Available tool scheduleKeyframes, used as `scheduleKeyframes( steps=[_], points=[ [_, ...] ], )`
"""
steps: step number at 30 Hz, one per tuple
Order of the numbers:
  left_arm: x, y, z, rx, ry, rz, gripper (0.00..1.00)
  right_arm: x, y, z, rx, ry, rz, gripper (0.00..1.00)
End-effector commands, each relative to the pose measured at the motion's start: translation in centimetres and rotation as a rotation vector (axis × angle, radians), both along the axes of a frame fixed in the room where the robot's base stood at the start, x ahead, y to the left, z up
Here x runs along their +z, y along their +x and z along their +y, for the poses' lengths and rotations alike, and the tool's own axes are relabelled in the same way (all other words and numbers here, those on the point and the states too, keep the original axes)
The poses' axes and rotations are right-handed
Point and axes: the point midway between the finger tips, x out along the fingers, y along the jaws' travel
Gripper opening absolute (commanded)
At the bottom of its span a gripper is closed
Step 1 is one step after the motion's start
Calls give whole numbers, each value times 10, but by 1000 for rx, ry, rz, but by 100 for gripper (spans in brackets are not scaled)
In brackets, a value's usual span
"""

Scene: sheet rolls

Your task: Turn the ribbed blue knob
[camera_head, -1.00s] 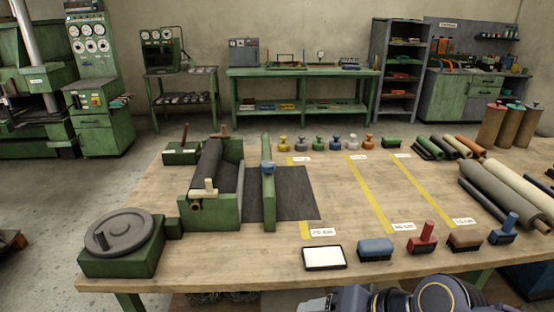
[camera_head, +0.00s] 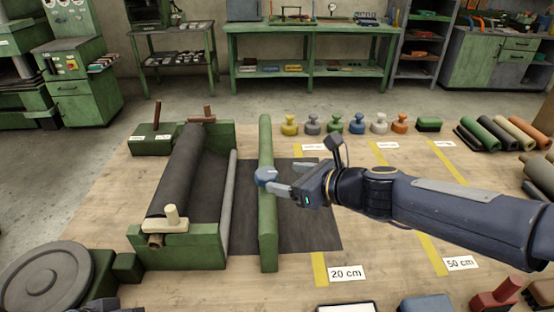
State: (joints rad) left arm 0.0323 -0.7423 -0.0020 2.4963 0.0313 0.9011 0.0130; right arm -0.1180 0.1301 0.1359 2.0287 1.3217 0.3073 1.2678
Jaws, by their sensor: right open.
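The blue knob (camera_head: 266,176) sits on the green bar (camera_head: 267,235) that stands across the dark sheet (camera_head: 310,215) on the table. Its ribs are too small to make out. My right gripper (camera_head: 284,178) comes in from the right over the dark sheet, with its fingers pointing left at the knob. It is open, with one fingertip at the knob's near right side; whether it touches cannot be told. My left gripper is not in view; a dark piece at the bottom left edge is too cut off to identify.
A green cradle (camera_head: 180,255) with a dark roll (camera_head: 180,170) stands left of the bar. A grey handwheel (camera_head: 42,280) is at the lower left. Several coloured knobbed pieces (camera_head: 335,125) line the back. Yellow strips (camera_head: 319,270) cross the table to the right.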

Motion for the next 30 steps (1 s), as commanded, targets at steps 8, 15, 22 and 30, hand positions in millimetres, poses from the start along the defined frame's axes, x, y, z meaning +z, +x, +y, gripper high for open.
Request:
scheduleKeyframes(
  steps=[8, 15, 22, 30],
  points=[
    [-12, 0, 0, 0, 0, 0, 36, -16, 21, 23, -5, 13, 13, 68],
    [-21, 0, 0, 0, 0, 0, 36, -28, 45, 45, -5, 11, 10, 68],
    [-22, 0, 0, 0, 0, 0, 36, -30, 52, 52, -6, 10, 9, 68],
    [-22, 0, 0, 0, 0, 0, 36, -30, 52, 52, -6, 10, 9, 58]
  ],
)
